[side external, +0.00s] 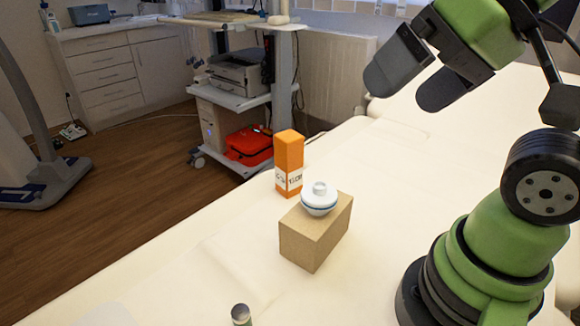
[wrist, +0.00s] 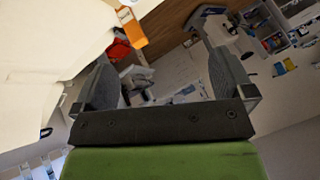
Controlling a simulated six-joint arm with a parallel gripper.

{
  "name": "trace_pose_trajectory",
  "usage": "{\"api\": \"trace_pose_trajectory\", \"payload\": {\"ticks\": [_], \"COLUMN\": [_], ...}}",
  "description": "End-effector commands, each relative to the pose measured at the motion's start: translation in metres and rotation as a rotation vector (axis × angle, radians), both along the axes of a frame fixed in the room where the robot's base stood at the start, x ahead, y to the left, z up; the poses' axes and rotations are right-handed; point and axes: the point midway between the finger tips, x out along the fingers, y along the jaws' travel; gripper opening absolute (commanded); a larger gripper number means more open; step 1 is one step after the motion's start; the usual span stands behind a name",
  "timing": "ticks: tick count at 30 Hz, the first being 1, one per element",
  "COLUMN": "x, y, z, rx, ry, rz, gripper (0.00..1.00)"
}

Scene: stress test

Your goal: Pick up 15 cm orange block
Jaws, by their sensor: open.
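The orange block (side external: 289,158) stands upright on the white table, with a white printed label on its lower part. It also shows in the wrist view (wrist: 131,28) at the top, outside the fingers. A tan box (side external: 316,233) stands in front of it in the side view, with a white lidded bowl (side external: 319,199) with a blue stripe on top. My gripper (side external: 418,80) is raised high above the table, to the right of the block and well apart from it. It is open and empty; in the wrist view its two fingers (wrist: 160,85) are spread apart.
A small cylinder (side external: 241,314) stands at the table's (side external: 180,262) front edge in the side view. Behind the table is a cart with a printer (side external: 238,72) and a red bag (side external: 250,145). The table left of the tan box is clear.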

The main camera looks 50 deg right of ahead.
Motion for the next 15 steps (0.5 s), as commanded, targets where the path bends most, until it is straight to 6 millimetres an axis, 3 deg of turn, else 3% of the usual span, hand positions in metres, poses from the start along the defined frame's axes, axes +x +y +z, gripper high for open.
{"api": "trace_pose_trajectory", "payload": {"ticks": [1,3,11,15], "x": [0.000,0.000,0.001,0.017], "y": [0.000,0.000,0.000,-0.005], "z": [0.000,0.000,0.000,0.001], "rx": [0.000,0.000,-0.002,-0.028], "ry": [0.000,0.000,0.002,0.022], "rz": [0.000,0.000,0.000,-0.003], "gripper": [0.93,0.81,0.81,0.81]}}
